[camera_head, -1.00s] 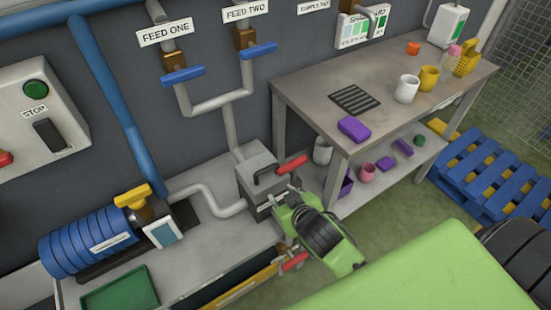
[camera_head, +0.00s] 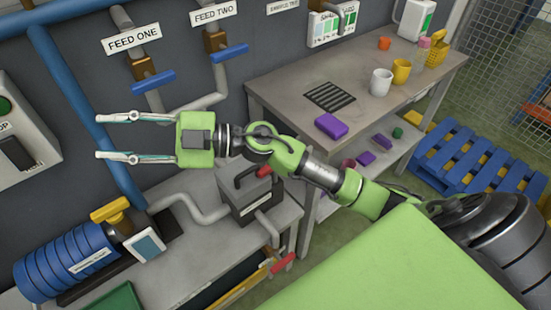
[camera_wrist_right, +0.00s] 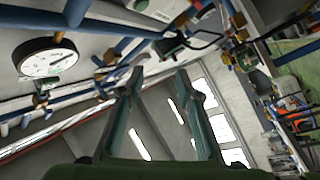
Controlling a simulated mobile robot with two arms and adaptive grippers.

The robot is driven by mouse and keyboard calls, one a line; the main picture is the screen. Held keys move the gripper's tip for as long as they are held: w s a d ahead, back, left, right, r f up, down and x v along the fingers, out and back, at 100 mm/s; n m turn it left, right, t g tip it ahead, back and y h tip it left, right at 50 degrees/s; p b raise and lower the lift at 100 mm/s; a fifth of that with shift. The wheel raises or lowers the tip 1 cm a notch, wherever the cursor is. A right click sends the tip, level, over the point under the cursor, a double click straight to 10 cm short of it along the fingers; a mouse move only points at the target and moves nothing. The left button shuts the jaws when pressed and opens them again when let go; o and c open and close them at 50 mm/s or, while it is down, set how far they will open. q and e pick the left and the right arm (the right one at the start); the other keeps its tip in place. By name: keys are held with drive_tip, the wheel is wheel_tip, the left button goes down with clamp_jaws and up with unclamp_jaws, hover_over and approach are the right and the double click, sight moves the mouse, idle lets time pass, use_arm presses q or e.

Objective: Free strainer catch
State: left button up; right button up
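The strainer (camera_head: 238,208) is a grey box with a black handle on its lid, on the bench at the pipe's end. A red-gripped lever (camera_head: 263,171) shows at its top, partly behind my arm. A pale bar (camera_head: 268,228) slants down at its front. A second red grip (camera_head: 281,263) sits lower, at the bench's front edge. I cannot tell whether the catch is fastened. My right gripper (camera_head: 100,137) is open and empty, up and left of the strainer, pointing left before the wall pipes. Its fingers also show apart in the wrist view (camera_wrist_right: 155,85). My left gripper is not in view.
Blue valve handles (camera_head: 153,80) hang under the FEED ONE and FEED TWO signs. A blue ribbed cylinder (camera_head: 70,255) with a yellow handle and a green tray (camera_head: 112,300) are at lower left. A table (camera_head: 290,90) with cups stands right. A gauge (camera_wrist_right: 48,60) shows in the wrist view.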

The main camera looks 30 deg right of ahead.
wheel_tip(320, 180, down, 6)
drive_tip(key=s+n+g+h, duration=0.1)
drive_tip(key=n+g+h, duration=0.2)
drive_tip(key=g, duration=0.2)
drive_tip(key=m+g+h+p, duration=0.25)
drive_tip(key=m+h, duration=0.35)
drive_tip(key=h, duration=1)
hover_over(273, 173)
drive_tip(key=d, duration=0.1)
drive_tip(key=shift+g, duration=0.45)
drive_tip(key=f, duration=2.2)
drive_tip(key=shift+w+d+f+b, duration=0.1)
drive_tip(key=shift+w+d+b, duration=0.1)
drive_tip(key=shift+b, duration=0.1)
clamp_jaws()
